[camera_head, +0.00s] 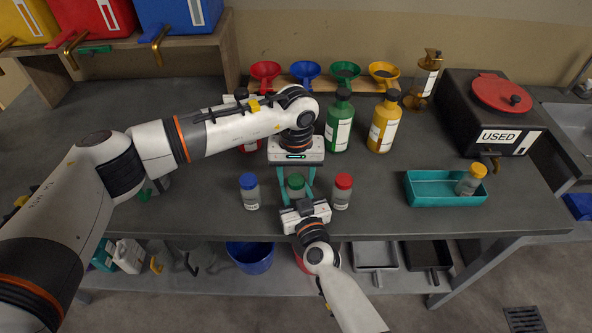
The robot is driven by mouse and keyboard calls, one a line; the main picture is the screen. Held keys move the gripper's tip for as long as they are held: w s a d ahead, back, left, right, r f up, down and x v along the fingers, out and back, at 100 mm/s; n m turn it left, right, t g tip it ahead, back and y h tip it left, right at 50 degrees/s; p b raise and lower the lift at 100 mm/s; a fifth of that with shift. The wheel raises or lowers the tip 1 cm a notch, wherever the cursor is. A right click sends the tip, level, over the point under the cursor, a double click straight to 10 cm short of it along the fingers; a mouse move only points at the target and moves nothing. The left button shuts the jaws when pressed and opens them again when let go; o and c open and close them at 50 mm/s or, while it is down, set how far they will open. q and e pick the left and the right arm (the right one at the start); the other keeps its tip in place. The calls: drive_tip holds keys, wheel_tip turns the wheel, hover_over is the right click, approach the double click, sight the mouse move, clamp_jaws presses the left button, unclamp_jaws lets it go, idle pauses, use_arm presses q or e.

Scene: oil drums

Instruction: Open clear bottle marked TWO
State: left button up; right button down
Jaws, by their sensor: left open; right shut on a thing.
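A clear bottle with a green cap (296,182) stands in the middle of the bench, mostly hidden by my grippers. My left gripper (296,190) points down over it, open, with its teal fingers on either side of the green cap. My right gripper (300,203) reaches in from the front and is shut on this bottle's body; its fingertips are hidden. A clear bottle with a blue cap (249,192) stands to the left and one with a red cap (342,192) to the right. The labels are too small to read, so I cannot tell which is marked TWO.
A teal tray (424,198) at right holds a tilted yellow-capped clear bottle (469,182). Behind stand a green bottle (339,125), a yellow bottle (383,128) and several funnels (345,71). A black box marked USED (497,138) is at back right. The bench front edge is close.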

use_arm(q)
drive_tip(key=shift+c, duration=0.4)
drive_tip(key=c, duration=1)
